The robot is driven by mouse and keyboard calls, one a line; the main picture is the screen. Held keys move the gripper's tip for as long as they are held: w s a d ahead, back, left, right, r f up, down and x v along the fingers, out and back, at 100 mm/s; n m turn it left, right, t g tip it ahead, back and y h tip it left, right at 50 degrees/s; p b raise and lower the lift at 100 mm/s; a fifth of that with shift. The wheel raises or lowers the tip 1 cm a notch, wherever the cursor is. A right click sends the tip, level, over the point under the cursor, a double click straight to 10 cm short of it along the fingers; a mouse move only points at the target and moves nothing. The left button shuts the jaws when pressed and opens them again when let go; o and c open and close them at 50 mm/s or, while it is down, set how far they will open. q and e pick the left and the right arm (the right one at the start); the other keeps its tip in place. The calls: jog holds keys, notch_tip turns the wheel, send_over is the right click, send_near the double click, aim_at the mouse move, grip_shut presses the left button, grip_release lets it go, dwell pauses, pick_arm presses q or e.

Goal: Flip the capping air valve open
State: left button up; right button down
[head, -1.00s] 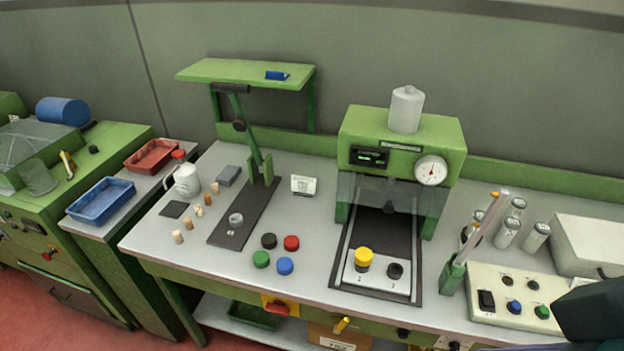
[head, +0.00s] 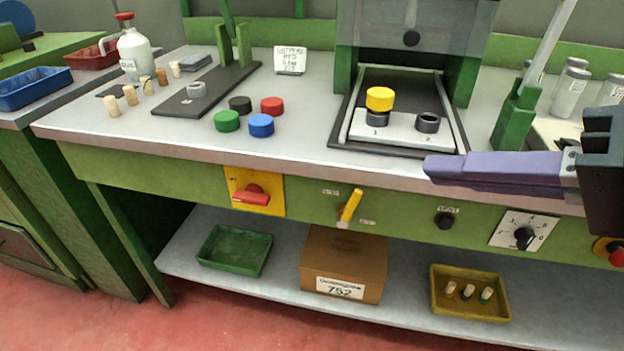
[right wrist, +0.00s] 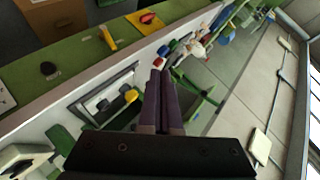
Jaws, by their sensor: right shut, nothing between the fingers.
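The valve with a yellow lever (head: 350,205) is on the green front panel under the tabletop. Its lever is tilted, upper end to the right, between two small labels too blurred to read. It also shows in the right wrist view (right wrist: 108,38). My right gripper (head: 432,168) has purple fingers, shut and empty, pointing left. In the head view it appears to the right of the lever and higher, in front of the table edge. In the right wrist view its fingertips (right wrist: 159,66) are apart from the lever. My left gripper is not in view.
A red rotary handle (head: 251,195) on a yellow plate is left of the lever. A black knob (head: 444,220) and a white dial plate (head: 507,226) are to its right. Above is the tabletop edge (head: 290,162). A cardboard box (head: 335,262) stands on the shelf below.

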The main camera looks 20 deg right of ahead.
jog(key=w+d+f+m+t+b, duration=0.2)
jog(key=f+m+b, duration=0.1)
jog(key=f+b, duration=0.65)
jog(key=w+d+f+m+t+b, duration=0.1)
jog(key=d+f+m+t+b, duration=0.1)
jog(key=f+b, duration=0.8)
jog(key=m+t+b, duration=0.4)
jog(key=m+b, duration=0.2)
jog(key=b, duration=1.1)
send_near(350, 209)
jog(key=w+d, duration=0.4)
jog(key=shift+h, duration=0.3)
jog(key=a, duration=0.1)
jog(key=w+a+r, duration=0.2)
jog(key=shift+w+a+b, duration=0.1)
jog(key=shift+a+b, duration=0.25)
